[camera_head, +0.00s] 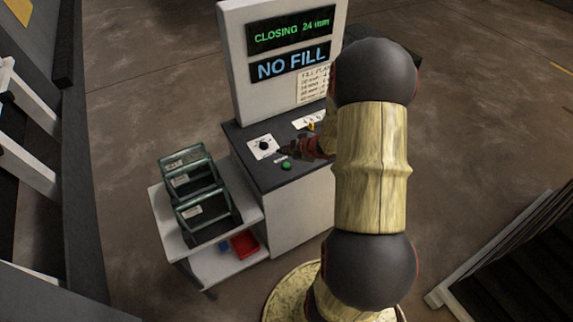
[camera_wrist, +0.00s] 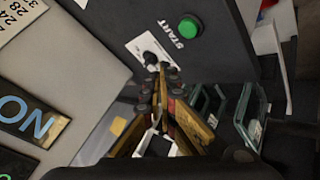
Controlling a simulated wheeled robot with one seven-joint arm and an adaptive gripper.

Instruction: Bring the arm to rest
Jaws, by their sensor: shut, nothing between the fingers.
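My gripper (camera_head: 284,151) is over the dark top of the control console (camera_head: 243,137), reaching in from the right. In the wrist view its fingertips (camera_wrist: 163,68) are together with nothing between them. They are close to the black knob (camera_wrist: 150,58) on its white plate; the knob also shows in the head view (camera_head: 263,145), just left of the fingertips. I cannot tell whether they touch it. The green START button (camera_wrist: 190,26) stands apart from the fingers. My arm is bent and extended over the console, hiding its right part.
An upright panel (camera_head: 240,60) behind the console reads "CLOSING 24 mm" and "NO FILL". A white cart (camera_head: 169,224) at left holds several green-framed racks (camera_head: 203,211), with a red bin (camera_head: 244,244) below. A dark stepped structure (camera_head: 520,260) stands at lower right. Floor behind is open.

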